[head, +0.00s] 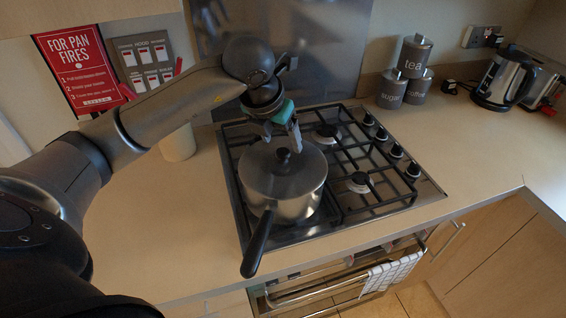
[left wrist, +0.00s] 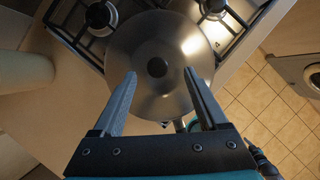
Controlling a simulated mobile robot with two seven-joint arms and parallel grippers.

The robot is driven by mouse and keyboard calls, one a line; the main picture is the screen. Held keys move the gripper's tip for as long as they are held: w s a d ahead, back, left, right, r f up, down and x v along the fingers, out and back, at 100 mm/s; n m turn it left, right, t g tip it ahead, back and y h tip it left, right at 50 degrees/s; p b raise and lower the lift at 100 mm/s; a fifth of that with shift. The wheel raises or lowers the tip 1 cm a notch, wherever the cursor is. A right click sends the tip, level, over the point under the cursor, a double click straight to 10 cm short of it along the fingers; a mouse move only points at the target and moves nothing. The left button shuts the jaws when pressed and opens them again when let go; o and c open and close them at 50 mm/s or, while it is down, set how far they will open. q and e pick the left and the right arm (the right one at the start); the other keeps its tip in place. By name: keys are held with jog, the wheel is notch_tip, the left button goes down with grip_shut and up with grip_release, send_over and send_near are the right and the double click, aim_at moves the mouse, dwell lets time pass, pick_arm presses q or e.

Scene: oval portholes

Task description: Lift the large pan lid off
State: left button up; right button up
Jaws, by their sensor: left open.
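A large steel pan (head: 284,202) with a black handle (head: 258,245) stands on the front left of the gas hob. Its steel lid (head: 270,172), with a round black knob (head: 283,155), sits on top. My left gripper (head: 284,140) is above the lid's far side, close to the knob. In the left wrist view its open fingers (left wrist: 155,98) point towards the lid (left wrist: 175,50), with the knob (left wrist: 157,67) beyond and between the tips. Nothing is between the fingers. I cannot tell the exact gap to the knob. My right gripper is not in view.
The gas hob (head: 430,194) has raised black grates around the pan. A white container (head: 178,143) stands left of the hob. Labelled canisters (head: 414,55) and a kettle (head: 503,78) stand at the back right. A towel (head: 392,272) hangs on the oven rail.

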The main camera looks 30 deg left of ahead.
aim_at(283, 151)
pick_arm(q)
jog(key=x, duration=0.4)
jog(key=shift+s+a+f, duration=0.1)
jog(key=shift+a+f, duration=0.1)
jog(key=shift+f, duration=0.05)
jog(key=shift+c, duration=0.2)
grip_shut()
jog(key=shift+r, duration=0.1)
dwell(0.9)
